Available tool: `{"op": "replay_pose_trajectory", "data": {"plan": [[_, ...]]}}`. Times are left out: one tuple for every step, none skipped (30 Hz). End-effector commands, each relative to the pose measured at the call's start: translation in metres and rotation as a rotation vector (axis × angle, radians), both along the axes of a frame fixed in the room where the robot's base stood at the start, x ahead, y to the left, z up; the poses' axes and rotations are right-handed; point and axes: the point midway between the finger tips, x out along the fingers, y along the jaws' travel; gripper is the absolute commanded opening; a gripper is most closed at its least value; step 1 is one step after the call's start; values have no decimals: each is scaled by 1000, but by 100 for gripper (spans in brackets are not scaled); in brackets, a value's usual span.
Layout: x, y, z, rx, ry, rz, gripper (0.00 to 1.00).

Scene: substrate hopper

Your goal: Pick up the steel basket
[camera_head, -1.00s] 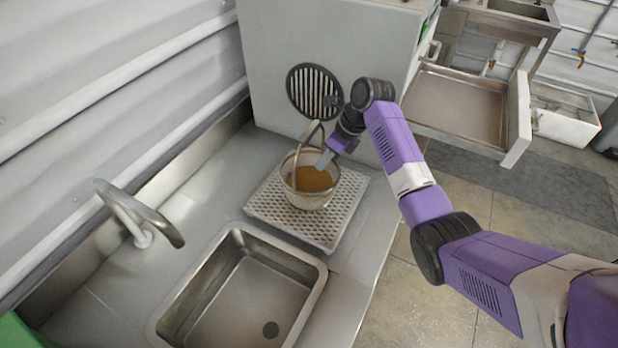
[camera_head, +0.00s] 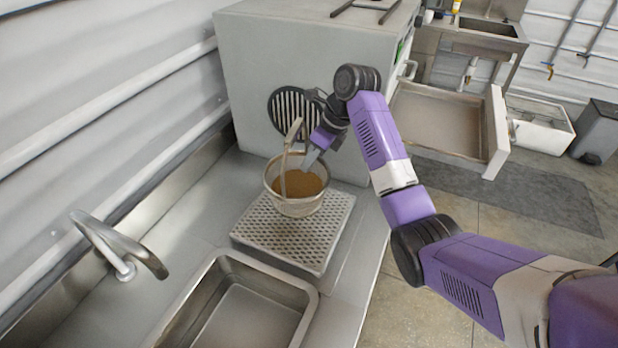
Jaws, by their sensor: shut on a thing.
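The steel basket (camera_head: 297,206) is a round metal container with brown, grainy material (camera_head: 301,184) inside and an upright arched handle (camera_head: 283,166). It appears raised above the perforated metal tray (camera_head: 250,235). My gripper (camera_head: 308,160) is at the basket's far right rim, beside the handle, and is shut on the basket. The exact contact of the fingertips is small and partly hidden.
A sink basin (camera_head: 240,310) and a faucet (camera_head: 118,245) are to the front left. A grey cabinet with a round vent (camera_head: 290,112) stands close behind. An open drawer (camera_head: 440,122) juts out at the right.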

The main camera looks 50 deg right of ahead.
Motion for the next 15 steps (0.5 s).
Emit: {"op": "replay_pose_trajectory", "data": {"plan": [[2,0,16,-4,-9,2,0],[2,0,24,-4,-9,2,0],[2,0,34,-3,-8,1,0],[2,0,42,-3,-9,1,0],[1,-1,52,-4,-7,0,0],[1,-2,65,-3,-5,-1,0],[0,-1,72,-4,-4,-1,0],[0,-1,78,-3,-3,-1,0],[0,-2,87,-3,-3,-1,0],[0,-2,92,-4,-3,-2,0],[0,-2,96,-2,-3,-1,0],[0,-2,102,-4,-2,-1,0],[0,-2,106,-3,-2,-2,0],[0,-2,109,-3,-3,-2,0],[0,-1,114,-2,-3,0,0]]}}
